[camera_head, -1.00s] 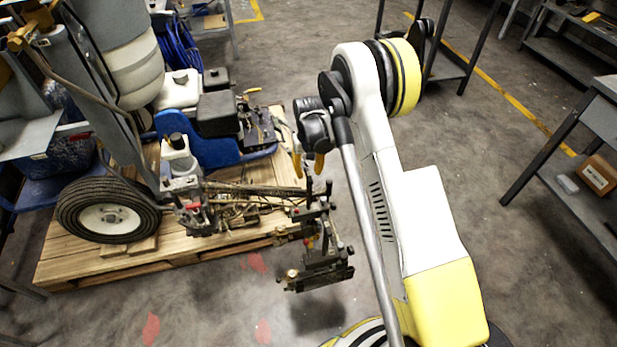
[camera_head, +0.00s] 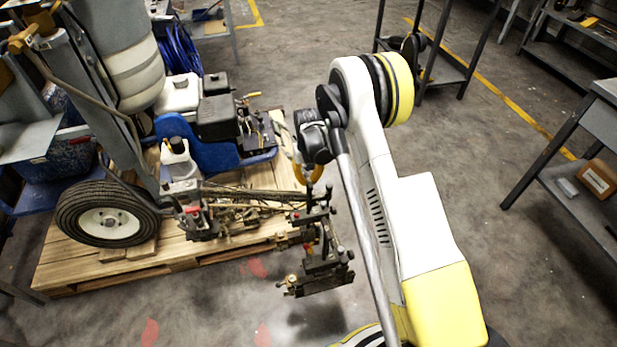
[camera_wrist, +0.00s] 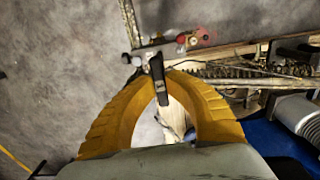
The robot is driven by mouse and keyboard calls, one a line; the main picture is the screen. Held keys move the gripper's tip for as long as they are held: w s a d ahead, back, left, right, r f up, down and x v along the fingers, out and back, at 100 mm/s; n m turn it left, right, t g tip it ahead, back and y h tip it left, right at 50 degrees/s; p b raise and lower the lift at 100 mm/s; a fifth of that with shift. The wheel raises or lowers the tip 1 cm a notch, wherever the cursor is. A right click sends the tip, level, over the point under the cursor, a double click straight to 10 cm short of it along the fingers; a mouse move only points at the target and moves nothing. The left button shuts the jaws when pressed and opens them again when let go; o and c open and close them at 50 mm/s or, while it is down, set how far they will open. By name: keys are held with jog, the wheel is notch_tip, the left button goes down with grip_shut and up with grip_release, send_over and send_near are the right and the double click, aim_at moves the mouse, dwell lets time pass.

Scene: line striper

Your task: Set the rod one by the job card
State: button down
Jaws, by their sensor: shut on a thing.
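The line striper (camera_head: 190,160) stands on a wooden pallet, with a linkage of rods and clamps (camera_head: 318,265) jutting past the pallet's right edge. My gripper (camera_wrist: 160,80) has its yellow curved fingers closed around a slim dark upright lever (camera_wrist: 156,66). In the head view my gripper (camera_head: 308,182) is at the top of this linkage, beside the dark posts with small knobs. I cannot tell which part is rod one. No job card can be made out in either view.
A striper wheel (camera_head: 107,214) rests near the pallet's left. A grey bench with a cardboard box (camera_head: 597,180) stands at the right, and a dark rack (camera_head: 440,65) behind my arm.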

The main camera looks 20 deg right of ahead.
notch_tip(320, 180, down, 7)
jog(key=shift+f, duration=0.15)
jog(key=c, duration=1.4)
grip_release()
notch_tip(320, 180, up, 12)
jog(key=shift+r, duration=0.1)
